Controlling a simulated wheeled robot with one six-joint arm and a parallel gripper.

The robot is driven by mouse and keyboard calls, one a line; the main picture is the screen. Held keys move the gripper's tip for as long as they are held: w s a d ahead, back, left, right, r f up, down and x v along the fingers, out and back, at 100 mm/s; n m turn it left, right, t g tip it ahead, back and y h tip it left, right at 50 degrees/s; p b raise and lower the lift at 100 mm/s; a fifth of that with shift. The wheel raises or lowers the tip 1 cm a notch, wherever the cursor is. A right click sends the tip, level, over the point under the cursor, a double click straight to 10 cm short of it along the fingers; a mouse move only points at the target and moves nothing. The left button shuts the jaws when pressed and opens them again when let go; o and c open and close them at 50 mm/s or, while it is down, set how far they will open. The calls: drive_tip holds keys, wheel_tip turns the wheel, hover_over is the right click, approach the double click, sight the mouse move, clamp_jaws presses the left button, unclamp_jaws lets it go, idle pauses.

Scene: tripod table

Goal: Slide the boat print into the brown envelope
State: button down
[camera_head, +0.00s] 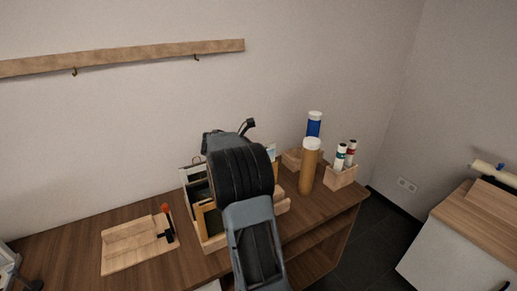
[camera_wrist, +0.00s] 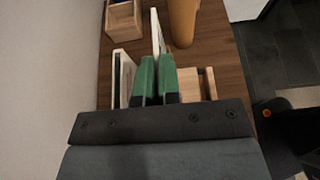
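My gripper (camera_wrist: 156,78) shows in the wrist view as two green fingers with a narrow gap, closed on a thin pale upright panel (camera_wrist: 157,34) that sticks out past the fingertips. The panel appears to be the boat print; its picture is edge-on and cannot be read. In the head view my arm hides the gripper, and a pale blue corner (camera_head: 271,151) shows to its right. A tan flat piece (camera_head: 206,219), possibly the brown envelope, stands in the wooden rack (camera_head: 214,244) at the arm's left. Much of the rack is hidden.
A brown tube with a white cap (camera_head: 309,168) stands right of the rack, near a blue bottle (camera_head: 314,127) and a wooden box (camera_head: 341,178) of small bottles. A wooden board (camera_head: 133,246) lies left on the table. Other framed flat pieces (camera_wrist: 122,75) stand left of my fingers.

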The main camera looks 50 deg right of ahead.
drive_tip(key=shift+f+b, duration=0.95)
drive_tip(key=shift+f, duration=1.35)
drive_tip(key=c, duration=1.2)
unclamp_jaws()
drive_tip(key=shift+c, duration=0.2)
drive_tip(key=v, duration=1.3)
drive_tip(key=shift+a, duration=0.35)
drive_tip(key=shift+w+r, duration=0.1)
drive_tip(key=shift+r, duration=0.15)
wheel_tip(320, 180, up, 9)
drive_tip(key=p, duration=1)
